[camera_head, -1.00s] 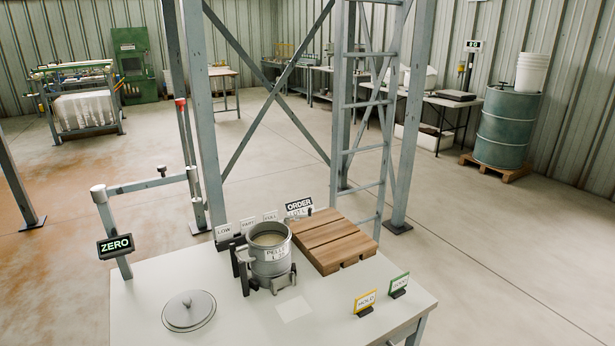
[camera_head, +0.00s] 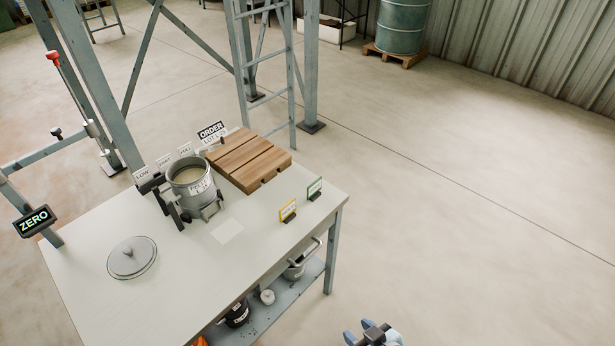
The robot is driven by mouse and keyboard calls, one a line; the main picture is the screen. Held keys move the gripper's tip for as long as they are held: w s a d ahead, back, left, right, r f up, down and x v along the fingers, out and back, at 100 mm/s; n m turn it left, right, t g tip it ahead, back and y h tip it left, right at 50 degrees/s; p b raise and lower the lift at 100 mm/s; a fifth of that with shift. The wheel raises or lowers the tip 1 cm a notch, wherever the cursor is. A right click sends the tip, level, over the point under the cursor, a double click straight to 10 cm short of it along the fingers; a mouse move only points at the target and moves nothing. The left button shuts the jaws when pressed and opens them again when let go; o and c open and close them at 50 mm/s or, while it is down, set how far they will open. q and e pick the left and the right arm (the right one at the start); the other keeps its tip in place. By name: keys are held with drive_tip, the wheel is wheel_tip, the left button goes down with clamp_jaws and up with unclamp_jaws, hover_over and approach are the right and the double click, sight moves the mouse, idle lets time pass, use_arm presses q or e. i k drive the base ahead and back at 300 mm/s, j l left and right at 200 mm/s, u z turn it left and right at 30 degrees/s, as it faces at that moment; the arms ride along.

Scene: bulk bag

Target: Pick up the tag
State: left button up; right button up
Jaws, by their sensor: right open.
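Two small upright tags stand near the right edge of the white table: a yellow-framed tag (camera_head: 288,210) and, just right of and behind it, a green-framed tag (camera_head: 315,188). Both sit in dark bases; their lettering is too small to read now. My right gripper (camera_head: 368,331) shows at the bottom edge, open and empty, well below the tags in the picture and off the table's right side. Most of it is cut off by the frame. My left gripper is out of view.
The table (camera_head: 190,275) holds a metal pot (camera_head: 190,180) in a stand, a round lid (camera_head: 132,257), a slatted wooden board (camera_head: 250,158) and a pale square (camera_head: 227,232). A lower shelf (camera_head: 275,305) holds another pot (camera_head: 300,265). The floor at right is clear.

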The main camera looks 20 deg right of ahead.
sight(286, 213)
drive_tip(key=i+l, duration=0.1)
drive_tip(key=l, duration=1.25)
